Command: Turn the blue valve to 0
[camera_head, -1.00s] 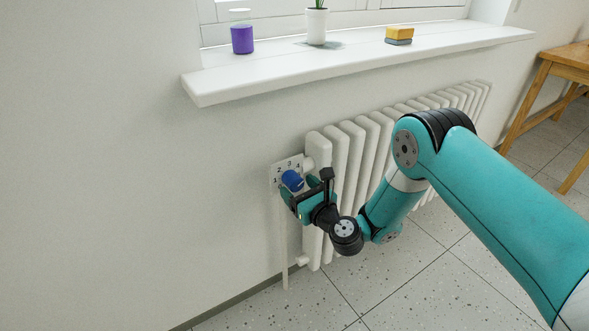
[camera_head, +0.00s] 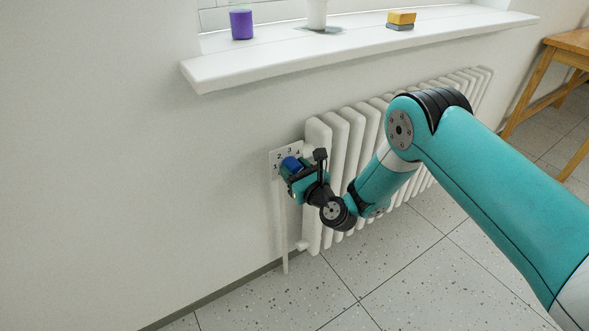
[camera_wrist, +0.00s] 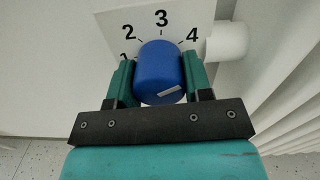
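The blue valve (camera_wrist: 160,72) is a round knob in front of a white dial plate (camera_wrist: 112,22) with black numbers; 1, 2, 3 and 4 show, and I see no 0. A short white mark is on the knob's lower right in the wrist view. In the head view the valve (camera_head: 291,164) is partly hidden by my gripper (camera_head: 299,176). In the wrist view my gripper (camera_wrist: 160,80) has one teal finger along each side of the knob, with no clear gap, so it looks shut on it.
A white radiator (camera_head: 342,130) stands right of the valve, joined to it by a white pipe (camera_wrist: 228,42). A white windowsill (camera_head: 300,54) juts out above, bearing a purple jar (camera_head: 241,25) and a yellow-and-grey sponge (camera_head: 400,20). The wall to the left is bare.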

